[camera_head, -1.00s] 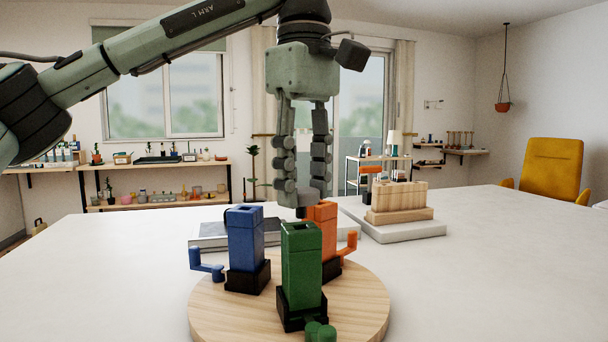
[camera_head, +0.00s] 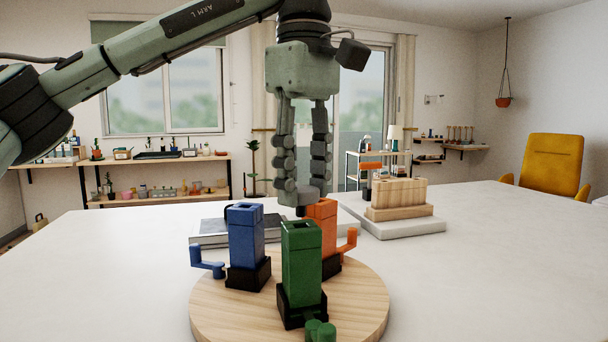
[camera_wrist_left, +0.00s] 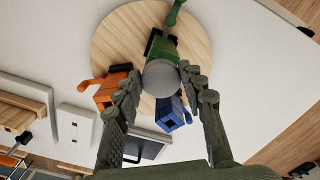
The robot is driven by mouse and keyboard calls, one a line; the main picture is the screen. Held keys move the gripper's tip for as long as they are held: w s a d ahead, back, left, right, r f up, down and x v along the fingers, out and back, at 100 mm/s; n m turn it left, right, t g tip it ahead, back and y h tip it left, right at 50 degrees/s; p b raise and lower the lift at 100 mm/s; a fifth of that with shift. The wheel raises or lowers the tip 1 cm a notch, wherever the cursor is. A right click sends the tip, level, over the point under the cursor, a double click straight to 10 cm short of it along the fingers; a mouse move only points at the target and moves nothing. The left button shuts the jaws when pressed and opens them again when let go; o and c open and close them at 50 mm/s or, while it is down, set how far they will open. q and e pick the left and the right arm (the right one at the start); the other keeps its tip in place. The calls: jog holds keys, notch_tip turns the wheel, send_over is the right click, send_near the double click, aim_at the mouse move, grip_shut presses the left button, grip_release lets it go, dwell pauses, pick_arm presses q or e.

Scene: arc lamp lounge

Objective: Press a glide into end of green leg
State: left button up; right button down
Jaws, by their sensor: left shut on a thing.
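The green leg (camera_head: 301,262) stands upright in a black holder on a round wooden board (camera_head: 215,315). It also shows in the left wrist view (camera_wrist_left: 163,48), partly hidden. My left gripper (camera_head: 303,192) points down, with its fingertips just above and behind the green leg's top in the head view. It is shut on a round grey glide (camera_wrist_left: 161,77), which shows between the fingertips in the left wrist view and covers part of the green leg there. The glide appears apart from the leg, but the gap is hard to judge. My right gripper is not in view.
A blue leg (camera_head: 246,240) and an orange leg (camera_head: 324,222) stand upright on the board, close behind the green one. A wooden rack (camera_head: 398,192) on a pale slab stands behind right. A flat grey case (camera_head: 210,233) lies behind left. The tabletop right is clear.

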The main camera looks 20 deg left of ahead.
aim_at(304, 189)
pick_arm(q)
jog(key=shift+f+b, duration=0.7)
jog(key=shift+f, duration=0.9)
jog(key=o, duration=1)
jog(key=shift+c, duration=0.2)
jog(key=shift+r, duration=0.1)
notch_tip(304, 189, up, 12)
